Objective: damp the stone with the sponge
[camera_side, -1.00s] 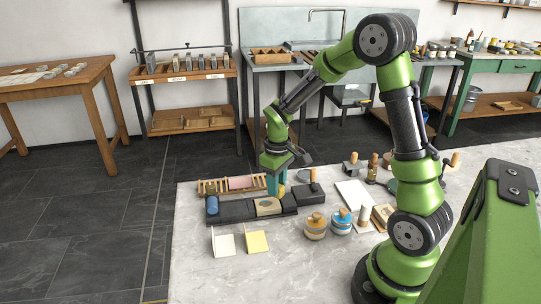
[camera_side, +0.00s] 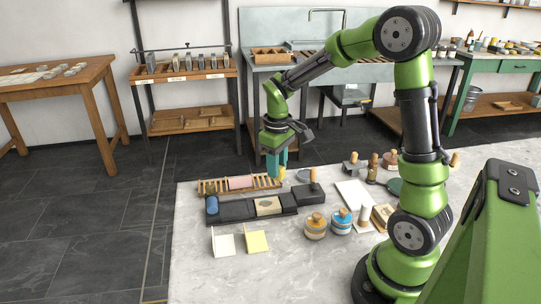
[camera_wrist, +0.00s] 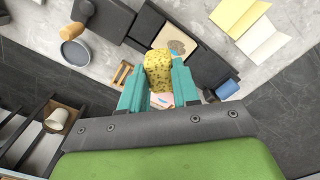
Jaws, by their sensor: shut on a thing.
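My gripper (camera_side: 276,163) is shut on the yellow speckled sponge (camera_wrist: 158,66), which sits between its teal fingers in the wrist view. In the side view only a small part of the sponge (camera_side: 282,172) shows below the fingers. The pale beige stone (camera_side: 267,206) lies in the dark bed on the table, with a darker grey patch on its top. The stone (camera_wrist: 162,40) also shows in the wrist view, partly covered by the sponge. In the side view the sponge is above and behind the stone, apart from it.
A slatted wooden rack (camera_side: 213,187) with a pink piece stands behind the bed. A blue roller (camera_side: 212,205) is at the bed's left end. White and yellow sheets (camera_side: 256,242) lie in front. Lidded pots (camera_side: 315,226) stand to the right. The front left tabletop is clear.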

